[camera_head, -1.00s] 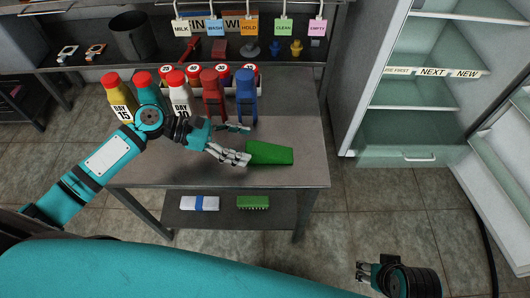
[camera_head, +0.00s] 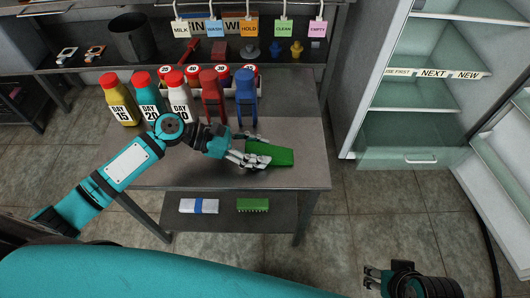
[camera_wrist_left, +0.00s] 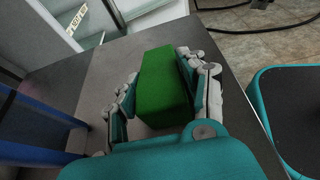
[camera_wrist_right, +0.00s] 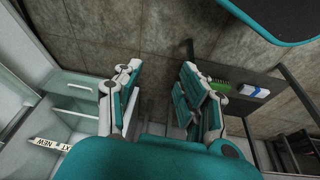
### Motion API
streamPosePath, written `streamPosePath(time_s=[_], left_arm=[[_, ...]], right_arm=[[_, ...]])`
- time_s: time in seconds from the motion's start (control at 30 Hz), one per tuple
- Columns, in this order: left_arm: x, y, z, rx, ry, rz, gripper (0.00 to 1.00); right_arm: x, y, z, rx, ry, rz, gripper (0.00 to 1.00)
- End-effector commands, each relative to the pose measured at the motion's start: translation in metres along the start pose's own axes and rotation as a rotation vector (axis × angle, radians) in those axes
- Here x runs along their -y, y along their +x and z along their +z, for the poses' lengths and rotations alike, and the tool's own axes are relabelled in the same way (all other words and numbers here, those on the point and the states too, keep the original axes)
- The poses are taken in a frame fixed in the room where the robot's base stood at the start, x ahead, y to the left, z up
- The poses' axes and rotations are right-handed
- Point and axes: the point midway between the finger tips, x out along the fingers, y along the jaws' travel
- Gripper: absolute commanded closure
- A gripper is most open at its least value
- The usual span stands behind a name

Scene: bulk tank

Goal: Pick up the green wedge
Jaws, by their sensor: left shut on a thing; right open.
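The green wedge (camera_head: 272,154) lies on the grey table (camera_head: 215,174) near its right front part. In the left wrist view the green wedge (camera_wrist_left: 163,88) sits between the two fingers of my left gripper (camera_wrist_left: 160,92). My left gripper (camera_head: 252,152) is shut on the wedge at its left end in the head view. The wedge appears to be at table level; any gap below it cannot be made out. My right gripper (camera_head: 374,280) is open and empty, low at the right, away from the table; its spread fingers (camera_wrist_right: 155,92) show in the right wrist view.
Several bottles, yellow (camera_head: 120,100), teal (camera_head: 149,98) and white (camera_head: 180,100), stand behind on the table. A red stand (camera_head: 211,95) and a blue stand (camera_head: 246,95) are beside them. An open fridge (camera_head: 415,125) stands right. A green brush (camera_head: 252,205) lies on the lower shelf.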

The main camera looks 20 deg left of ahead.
Motion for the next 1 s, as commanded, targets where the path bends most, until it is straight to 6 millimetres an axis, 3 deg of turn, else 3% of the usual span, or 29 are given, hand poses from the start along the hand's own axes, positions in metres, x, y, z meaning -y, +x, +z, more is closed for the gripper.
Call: streamPosePath(time_s=[0.1,0.5,0.8,1.0], left_arm=[[0.000,0.000,0.000,0.000,0.000,0.000,0.94],[0.000,-0.003,0.007,0.000,0.001,0.000,0.94],[0.000,-0.015,0.036,0.001,0.003,0.000,0.94],[0.019,0.020,0.056,0.005,0.001,-0.004,0.94]], right_arm=[[0.000,0.000,0.000,0.000,0.000,0.000,0.60],[0.000,0.003,-0.002,-0.004,0.000,-0.001,0.60],[0.002,0.052,0.002,0.030,-0.002,-0.005,0.60],[0.004,0.094,0.013,0.054,-0.006,-0.009,0.60]])
